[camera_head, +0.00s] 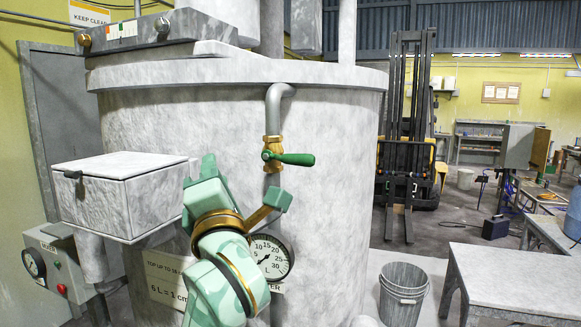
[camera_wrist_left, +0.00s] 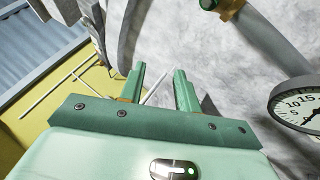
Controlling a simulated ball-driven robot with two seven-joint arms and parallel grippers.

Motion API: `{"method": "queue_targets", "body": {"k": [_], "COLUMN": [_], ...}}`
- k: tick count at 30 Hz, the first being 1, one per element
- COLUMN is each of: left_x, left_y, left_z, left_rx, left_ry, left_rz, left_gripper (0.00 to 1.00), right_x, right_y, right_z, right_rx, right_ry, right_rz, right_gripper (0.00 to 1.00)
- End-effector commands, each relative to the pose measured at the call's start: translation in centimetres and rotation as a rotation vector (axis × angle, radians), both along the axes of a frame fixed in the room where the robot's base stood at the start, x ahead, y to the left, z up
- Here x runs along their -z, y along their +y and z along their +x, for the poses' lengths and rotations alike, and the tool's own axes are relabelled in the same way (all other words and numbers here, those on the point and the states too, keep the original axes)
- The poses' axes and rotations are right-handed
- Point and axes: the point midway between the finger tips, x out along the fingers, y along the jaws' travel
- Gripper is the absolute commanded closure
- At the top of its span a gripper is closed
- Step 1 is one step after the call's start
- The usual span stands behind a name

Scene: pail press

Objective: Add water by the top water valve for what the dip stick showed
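The water valve (camera_head: 272,152) is brass on a grey pipe on the tank's front. Its green lever (camera_head: 296,159) points right, across the pipe. Its brass body shows at the top of the left wrist view (camera_wrist_left: 228,8). Below it is a round litre gauge (camera_head: 270,257), also at the right of the wrist view (camera_wrist_left: 300,105); its needle seems to point lower left, the low end. My left gripper (camera_head: 243,181) is left of and below the lever, not touching it. Its fingers (camera_wrist_left: 159,70) are apart and empty. My right gripper and any dip stick are not in view.
The big grey tank (camera_head: 335,150) fills the middle. A grey box (camera_head: 118,190) and a panel with a dial (camera_head: 48,268) are at left. A sign reading 6 L = 1 cm (camera_head: 166,290) is partly behind my arm. A bucket (camera_head: 403,290) and table (camera_head: 515,280) stand right.

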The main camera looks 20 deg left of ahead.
Motion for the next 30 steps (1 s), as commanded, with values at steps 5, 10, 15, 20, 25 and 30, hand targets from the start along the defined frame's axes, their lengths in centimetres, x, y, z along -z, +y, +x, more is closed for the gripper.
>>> {"method": "queue_targets", "body": {"k": [5,10,15,20,25,30], "left_x": [-1.9,-1.9,-1.5,-1.2,-1.2,-1.4], "left_y": [-6.9,-11.1,-11.7,-11.7,-11.8,-11.9], "left_z": [0.6,-0.4,0.3,2.3,4.9,7.5], "left_rx": [0.416,0.618,0.645,0.643,0.643,0.642], "left_ry": [0.2,0.324,0.346,0.345,0.346,0.346], "left_rz": [-0.159,-0.152,-0.151,-0.153,-0.154,-0.155], "left_gripper": [0.67,0.67,0.67,0.67,0.67,0.67], "right_x": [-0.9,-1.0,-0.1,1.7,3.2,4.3], "right_y": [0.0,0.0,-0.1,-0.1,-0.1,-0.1], "right_z": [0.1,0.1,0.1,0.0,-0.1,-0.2], "right_rx": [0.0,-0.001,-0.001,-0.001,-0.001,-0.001], "right_ry": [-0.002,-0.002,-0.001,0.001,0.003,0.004], "right_rz": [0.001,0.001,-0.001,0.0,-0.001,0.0], "right_gripper": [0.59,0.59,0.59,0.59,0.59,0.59]}}
